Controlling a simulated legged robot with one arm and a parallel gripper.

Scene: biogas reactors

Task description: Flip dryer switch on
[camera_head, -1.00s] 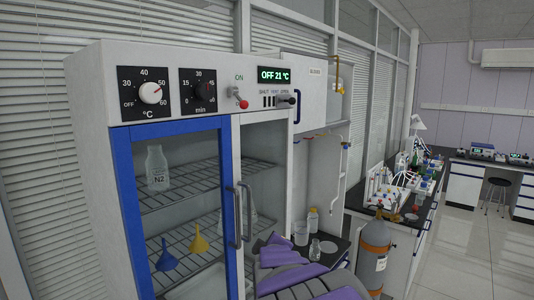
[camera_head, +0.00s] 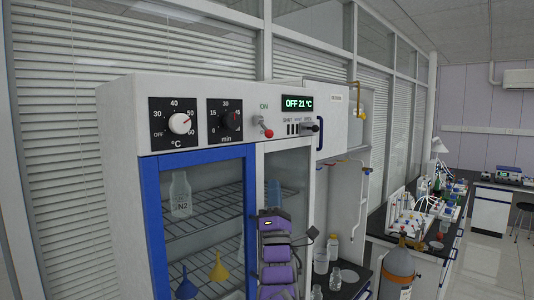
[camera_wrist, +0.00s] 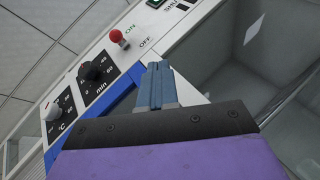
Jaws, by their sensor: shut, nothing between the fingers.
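The dryer (camera_head: 120,130) is a white cabinet with a blue-framed glass door. Its switch (camera_head: 267,133) is a small lever with a red ball tip, on the top panel below a green ON label. In the head view the lever points down, and the display (camera_head: 298,103) reads OFF 21 °C. In the wrist view the red switch (camera_wrist: 117,37) is near the ON and OFF labels. My gripper (camera_head: 273,190) is in front of the cabinet, below the switch. The wrist view shows its blue fingers (camera_wrist: 156,80) together and empty, apart from the switch.
Two dials (camera_head: 172,123) (camera_head: 225,120) are left of the switch, and a dark slider (camera_head: 309,128) is right of it. Shelves behind glass hold a bottle (camera_head: 180,195) and funnels (camera_head: 218,267).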

